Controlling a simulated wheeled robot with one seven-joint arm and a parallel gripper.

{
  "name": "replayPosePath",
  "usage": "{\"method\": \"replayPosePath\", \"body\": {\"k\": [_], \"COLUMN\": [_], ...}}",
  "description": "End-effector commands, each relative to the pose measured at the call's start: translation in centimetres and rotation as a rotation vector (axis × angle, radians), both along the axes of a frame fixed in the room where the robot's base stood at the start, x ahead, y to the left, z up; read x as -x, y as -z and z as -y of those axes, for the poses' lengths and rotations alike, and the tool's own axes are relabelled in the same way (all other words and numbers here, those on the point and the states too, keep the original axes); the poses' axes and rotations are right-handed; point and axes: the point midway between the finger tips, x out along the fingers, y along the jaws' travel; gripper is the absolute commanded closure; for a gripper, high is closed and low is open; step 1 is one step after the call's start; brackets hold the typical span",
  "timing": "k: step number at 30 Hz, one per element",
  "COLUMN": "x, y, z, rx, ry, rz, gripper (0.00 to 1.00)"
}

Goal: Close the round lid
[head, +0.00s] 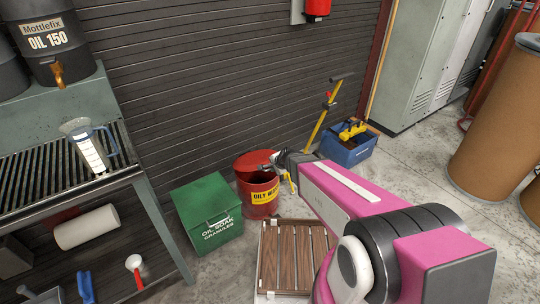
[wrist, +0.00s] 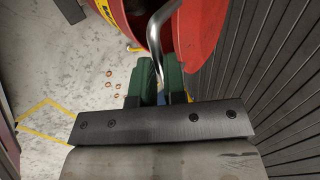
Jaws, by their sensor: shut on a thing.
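The round lid (head: 250,159) is red and stands raised and tilted on the red oily-waste can (head: 262,205). The can has a yellow label. In the wrist view the lid (wrist: 203,30) is at the top right and part of the can (wrist: 120,22) at the top left. My gripper (head: 269,165) is at the lid, above the can's opening. Its green-padded fingers (wrist: 160,75) are shut on a bent silver metal handle (wrist: 156,32) that runs between them. The fingertips are partly hidden behind the handle and the gripper body.
A green oil-soak granules box (head: 205,205) stands left of the can. A slatted wooden pallet (head: 290,260) lies in front. A blue crate (head: 348,152) stands behind to the right. The ribbed wall (head: 215,80) is close behind the can.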

Motion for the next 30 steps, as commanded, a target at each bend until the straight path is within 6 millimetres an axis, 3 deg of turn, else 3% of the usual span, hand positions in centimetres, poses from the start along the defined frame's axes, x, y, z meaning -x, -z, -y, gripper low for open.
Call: {"method": "replayPosePath", "body": {"k": [6,21,25,30], "x": [0.9,1.8,1.9,1.8], "y": [2.9,7.0,6.7,6.7], "z": [0.7,1.5,1.4,1.4], "rx": [-0.006,-0.044,-0.041,-0.04], "ry": [0.005,0.008,0.004,0.003], "rz": [-0.006,0.043,0.044,0.045], "gripper": [1.0,1.0,0.63,0.63]}}
